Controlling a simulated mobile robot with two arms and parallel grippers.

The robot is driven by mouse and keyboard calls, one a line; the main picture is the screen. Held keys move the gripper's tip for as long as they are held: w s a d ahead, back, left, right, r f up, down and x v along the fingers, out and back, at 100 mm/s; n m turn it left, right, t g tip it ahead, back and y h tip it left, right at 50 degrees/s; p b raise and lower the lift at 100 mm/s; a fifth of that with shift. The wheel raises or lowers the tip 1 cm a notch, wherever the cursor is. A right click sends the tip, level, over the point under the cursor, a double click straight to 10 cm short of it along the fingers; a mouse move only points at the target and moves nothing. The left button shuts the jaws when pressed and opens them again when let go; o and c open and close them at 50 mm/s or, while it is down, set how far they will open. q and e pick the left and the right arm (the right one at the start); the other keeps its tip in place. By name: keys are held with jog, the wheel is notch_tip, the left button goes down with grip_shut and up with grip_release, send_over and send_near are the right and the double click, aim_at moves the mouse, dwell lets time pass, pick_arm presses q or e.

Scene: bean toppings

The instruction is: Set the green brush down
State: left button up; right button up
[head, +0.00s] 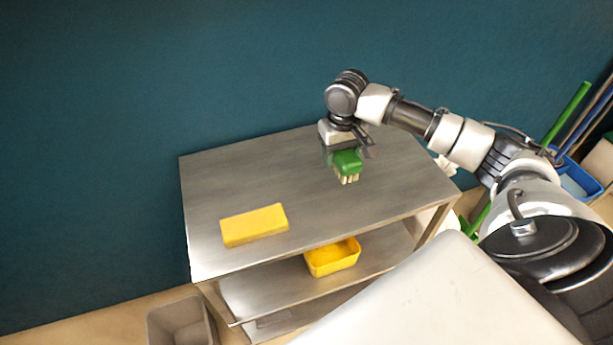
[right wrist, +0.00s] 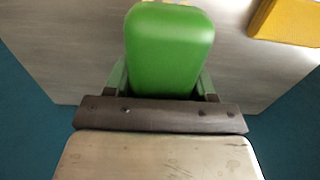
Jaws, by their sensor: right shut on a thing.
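The green brush (head: 347,161) has a green body and pale bristles that point down. My right gripper (head: 346,150) is shut on it over the back right part of the steel table's top (head: 310,185). I cannot tell for sure whether the bristles touch the top or hang just above it. In the right wrist view the green brush (right wrist: 170,48) fills the space between the fingers of my right gripper (right wrist: 165,85). My left gripper is in neither view.
A yellow block (head: 254,225) lies on the table top at the front left. A yellow tub (head: 332,257) stands on the shelf below. A grey bin (head: 181,322) is on the floor. The teal wall is behind. The middle of the top is clear.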

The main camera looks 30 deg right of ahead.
send_over(298, 192)
notch_tip(298, 192, down, 6)
jog(key=shift+d+r+p, duration=0.1)
jog(key=shift+p, duration=0.3)
jog(key=shift+w+f, duration=0.1)
jog(key=shift+f, duration=2)
jog(key=shift+f, duration=0.15)
jog(key=o, duration=1.2)
